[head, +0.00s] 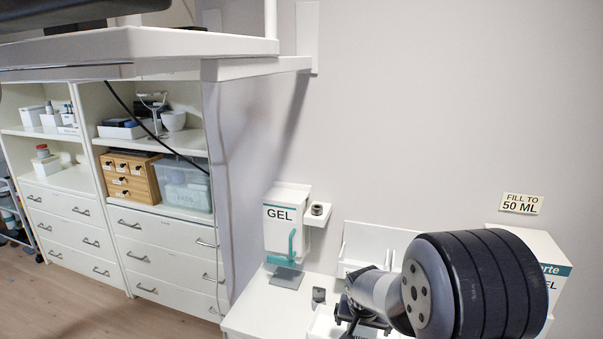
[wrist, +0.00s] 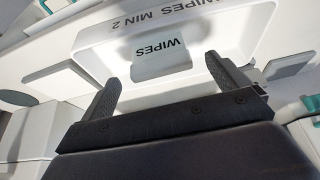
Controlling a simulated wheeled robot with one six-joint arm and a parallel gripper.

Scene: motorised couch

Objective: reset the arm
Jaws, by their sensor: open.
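My gripper (wrist: 161,71) shows in the wrist view with its two dark fingers wide apart and nothing between them. Beyond the fingers is a white tray (wrist: 90,36) marked "WIPES MIN 2", with a white piece labelled "WIPES" (wrist: 163,62) inside it. I cannot tell how far the fingertips are from the tray. In the head view my arm reaches in at the lower right, over the white counter, and its thick dark joint hides much of what lies behind it. The fingers are not clear there.
A gel dispenser (head: 285,220) with a teal lever is on the wall left of my arm. A "FILL TO 50 ML" sign (head: 521,204) and a partly hidden white box (head: 540,245) are at right.

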